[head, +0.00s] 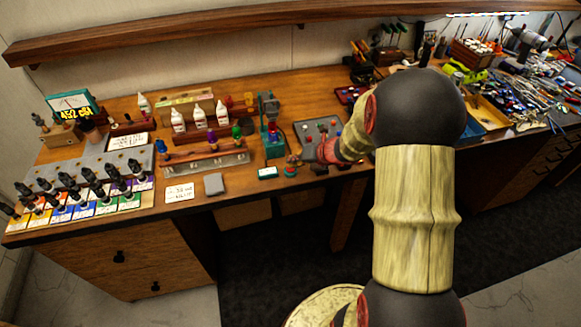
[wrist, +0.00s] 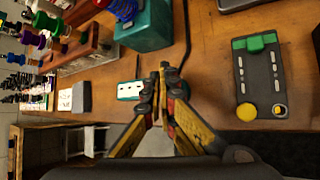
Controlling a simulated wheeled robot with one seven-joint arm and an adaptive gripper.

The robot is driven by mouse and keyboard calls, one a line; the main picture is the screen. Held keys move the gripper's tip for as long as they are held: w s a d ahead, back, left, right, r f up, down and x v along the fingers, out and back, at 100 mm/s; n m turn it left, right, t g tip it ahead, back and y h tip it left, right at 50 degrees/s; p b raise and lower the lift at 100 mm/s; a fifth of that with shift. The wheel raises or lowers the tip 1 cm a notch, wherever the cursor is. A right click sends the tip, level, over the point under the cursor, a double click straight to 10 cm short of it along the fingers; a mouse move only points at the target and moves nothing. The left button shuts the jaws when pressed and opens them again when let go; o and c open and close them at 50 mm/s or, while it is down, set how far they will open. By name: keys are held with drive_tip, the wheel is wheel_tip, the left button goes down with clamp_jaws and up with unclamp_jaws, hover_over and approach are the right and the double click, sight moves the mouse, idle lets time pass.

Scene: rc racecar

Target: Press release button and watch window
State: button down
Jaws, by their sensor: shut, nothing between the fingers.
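My gripper (wrist: 163,88) has its fingertips together and empty, above the front of the wooden bench; in the head view (head: 293,166) it is small, right of a little teal-rimmed display. This display (wrist: 130,90) has a white face and lies left of the fingertips; it also shows in the head view (head: 267,172). A teal device (wrist: 149,25) with a blue coil stands behind it. A dark panel (wrist: 262,75) right of my gripper carries a green block (wrist: 255,42), a yellow round button (wrist: 247,112) and a second round knob (wrist: 279,110). I cannot tell which is the release button or window.
A rack of coloured-cap shocks (head: 205,160) and a grey box (head: 214,184) stand to the left. Tools crowd the right end. Bare wood separates my fingertips from the dark panel.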

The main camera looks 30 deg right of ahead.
idle(0.4)
drive_tip(key=shift+r+p, duration=0.95)
drive_tip(key=shift+p, duration=0.05)
wheel_tip(320, 180, up, 5)
drive_tip(key=p, duration=0.4)
drive_tip(key=shift+p, duration=0.35)
